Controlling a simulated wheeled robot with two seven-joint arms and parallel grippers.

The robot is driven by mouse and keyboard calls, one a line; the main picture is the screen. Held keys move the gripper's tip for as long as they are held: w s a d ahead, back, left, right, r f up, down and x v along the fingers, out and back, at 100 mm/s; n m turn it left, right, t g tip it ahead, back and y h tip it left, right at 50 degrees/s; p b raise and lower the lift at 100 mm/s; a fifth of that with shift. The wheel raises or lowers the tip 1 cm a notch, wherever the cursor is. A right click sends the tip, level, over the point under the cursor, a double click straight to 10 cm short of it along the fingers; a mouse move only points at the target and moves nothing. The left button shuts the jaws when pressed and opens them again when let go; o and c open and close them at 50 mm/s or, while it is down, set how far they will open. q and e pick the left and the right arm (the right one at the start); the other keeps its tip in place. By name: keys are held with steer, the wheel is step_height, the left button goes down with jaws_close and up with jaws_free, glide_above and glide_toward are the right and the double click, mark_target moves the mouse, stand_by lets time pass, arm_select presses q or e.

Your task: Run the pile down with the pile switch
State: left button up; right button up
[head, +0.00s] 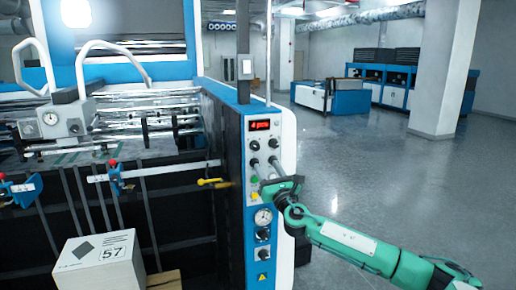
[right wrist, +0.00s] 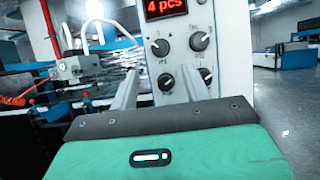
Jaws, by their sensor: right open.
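The control panel (head: 259,215) is on the blue end of the machine, with a red display (head: 260,125) reading about "4 pcs". I cannot tell from the small labels which one is the pile switch. My right gripper (head: 268,181) is in front of the panel, around the lower knobs. In the right wrist view its two fingers (right wrist: 162,85) are apart and empty, pointing at the lower-left knob (right wrist: 166,80). Contact cannot be told. My left gripper is out of view.
A white carton marked 57 (head: 100,264) stands at the lower left by the machine. A yellow handle (head: 213,183) sticks out left of the panel. A white column (head: 447,65) and blue machines (head: 385,80) stand far back. The floor to the right is clear.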

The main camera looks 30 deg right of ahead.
mark_target(257, 149)
steer(key=p+x, duration=0.2)
steer(key=x, duration=0.5)
steer(key=shift+w+r, duration=0.1)
steer(key=shift+w+d+r+p, duration=0.15)
steer(key=shift+w+p, duration=0.15)
steer(key=shift+w, duration=0.3)
steer(key=c, duration=1)
